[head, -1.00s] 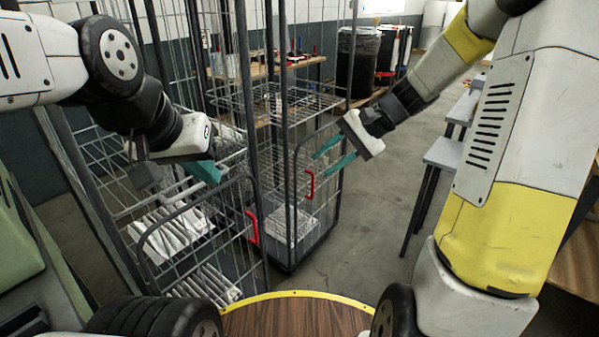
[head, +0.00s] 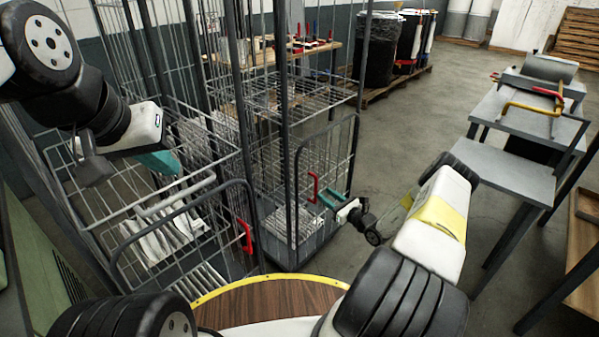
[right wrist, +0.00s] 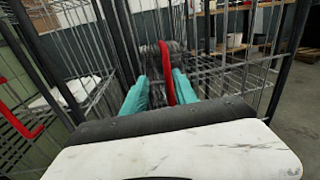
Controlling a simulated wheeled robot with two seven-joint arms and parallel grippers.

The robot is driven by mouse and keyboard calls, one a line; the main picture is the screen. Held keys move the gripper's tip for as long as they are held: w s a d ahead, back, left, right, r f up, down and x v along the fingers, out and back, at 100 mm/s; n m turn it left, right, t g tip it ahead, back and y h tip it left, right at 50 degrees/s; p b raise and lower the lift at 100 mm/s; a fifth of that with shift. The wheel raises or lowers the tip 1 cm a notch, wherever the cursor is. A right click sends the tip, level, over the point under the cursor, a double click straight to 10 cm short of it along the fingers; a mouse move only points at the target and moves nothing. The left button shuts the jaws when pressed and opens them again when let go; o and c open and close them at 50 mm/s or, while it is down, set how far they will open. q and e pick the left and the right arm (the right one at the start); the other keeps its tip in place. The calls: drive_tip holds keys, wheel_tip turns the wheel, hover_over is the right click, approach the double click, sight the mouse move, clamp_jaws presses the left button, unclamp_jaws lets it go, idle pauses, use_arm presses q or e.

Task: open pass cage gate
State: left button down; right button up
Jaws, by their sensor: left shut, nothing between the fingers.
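Two wire roll cages stand in front of me. The right cage (head: 300,262) has a half-height gate (head: 330,126) with a red handle (head: 313,187); the gate stands across its front. The left cage has a similar gate (head: 187,194) with its own red handle (head: 246,237). My right gripper (head: 325,197) is at the right cage's gate. In the right wrist view, its teal fingers (right wrist: 160,90) are apart, with a red handle (right wrist: 168,72) between them, nearer the right finger; contact cannot be told. My left gripper (head: 160,162) is shut and empty above the left cage.
White packages (head: 165,232) lie in the left cage. A grey bench (head: 507,172) with a yellow-framed tool stands at the right. Dark bins (head: 380,48) stand on a pallet behind the cages. The floor (head: 420,120) between bench and cages is open.

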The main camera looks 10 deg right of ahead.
sight(315, 200)
drive_tip(key=shift+m+t+h, duration=0.3)
drive_tip(key=shift+m+h, duration=0.2)
drive_tip(key=shift+m, duration=0.2)
drive_tip(key=w+a, duration=0.1)
drive_tip(key=w, duration=0.1)
drive_tip(key=w+a+f, duration=0.1)
drive_tip(key=w, duration=0.2)
drive_tip(key=w+f, duration=0.1)
drive_tip(key=w, duration=0.1)
drive_tip(key=shift+w+a+f, duration=0.2)
drive_tip(key=shift+a, duration=0.2)
clamp_jaws()
idle(0.5)
